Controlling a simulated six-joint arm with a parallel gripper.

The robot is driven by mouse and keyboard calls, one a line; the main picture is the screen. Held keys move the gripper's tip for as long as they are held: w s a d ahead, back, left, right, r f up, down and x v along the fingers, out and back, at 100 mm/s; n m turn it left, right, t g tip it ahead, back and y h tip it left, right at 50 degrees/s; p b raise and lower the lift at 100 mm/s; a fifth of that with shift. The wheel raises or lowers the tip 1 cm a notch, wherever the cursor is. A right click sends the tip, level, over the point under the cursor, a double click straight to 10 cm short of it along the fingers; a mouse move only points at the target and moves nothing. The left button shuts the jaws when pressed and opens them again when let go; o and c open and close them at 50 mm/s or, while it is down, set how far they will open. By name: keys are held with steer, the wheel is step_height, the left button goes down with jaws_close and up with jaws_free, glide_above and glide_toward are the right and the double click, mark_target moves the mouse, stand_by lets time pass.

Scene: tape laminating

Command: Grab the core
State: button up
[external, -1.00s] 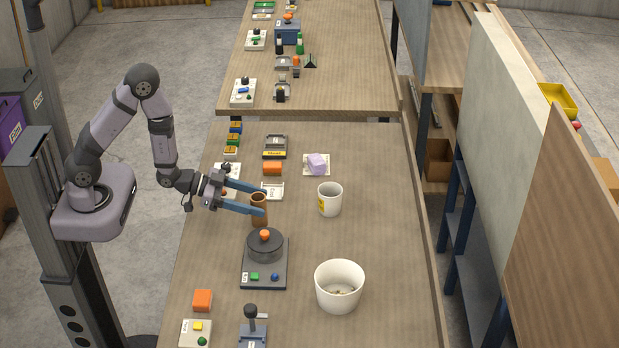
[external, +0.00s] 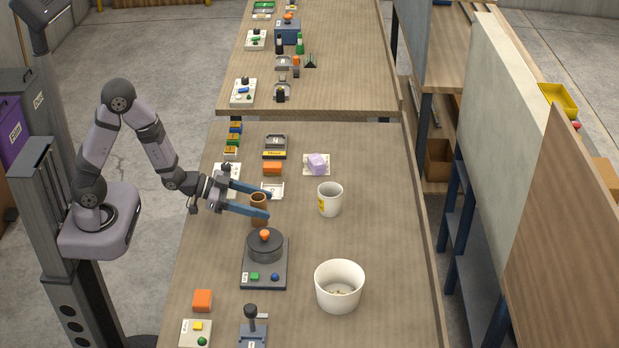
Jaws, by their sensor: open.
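The core is likely the brown upright cylinder (external: 259,203) with a dark open top, standing on the table behind the dark round device. My gripper (external: 269,205) reaches in from the left, with its two blue fingers apart. The fingers lie around the cylinder in the picture, one past its far side and one across its front. I cannot tell whether either finger touches it. The lower part of the cylinder shows below the near finger.
A dark device with an orange knob (external: 265,245) stands just in front of the cylinder. A white mug (external: 330,200) stands to the right, and a white bin (external: 340,287) at front right. A small white tray (external: 277,190) and an orange block (external: 272,168) lie behind.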

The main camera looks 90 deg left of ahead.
steer(key=shift+w+f+p, duration=0.2)
steer(key=shift+w+p, duration=0.05)
steer(key=shift+p, duration=0.15)
steer(key=shift+x, duration=1.6)
steer(key=shift+s+f, duration=0.1)
steer(key=shift+c, duration=0.3)
steer(key=c, duration=1.1)
steer(key=shift+o, duration=0.2)
step_height(320, 180, up, 10)
steer(key=p, duration=0.1)
